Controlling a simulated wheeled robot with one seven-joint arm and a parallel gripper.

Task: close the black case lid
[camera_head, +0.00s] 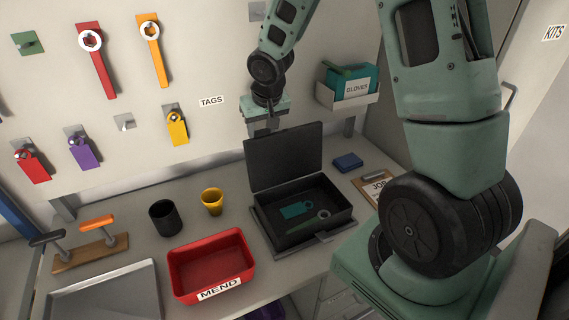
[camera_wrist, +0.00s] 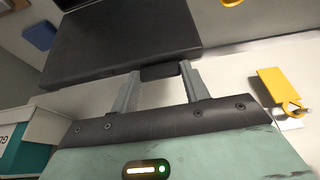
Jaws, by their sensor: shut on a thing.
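The black case stands open on the bench, with its lid (camera_head: 284,155) raised nearly upright at the back of the case base (camera_head: 340,237). A teal tag (camera_head: 296,210) and a green wrench (camera_head: 308,222) lie inside the base. My gripper (camera_head: 262,130) is at the lid's upper left edge. In the wrist view my gripper (camera_wrist: 160,73) is shut on a small dark tab at the edge of the lid (camera_wrist: 125,45). The fingertips are partly hidden behind the lid in the body camera view.
A red bin (camera_head: 245,262) labelled MEND, a yellow cup (camera_head: 212,201) and a black cup (camera_head: 165,218) stand left of the case. A blue box (camera_head: 348,162) and a clipboard (camera_head: 372,187) lie to its right. A gloves holder (camera_head: 347,93) is on the wall.

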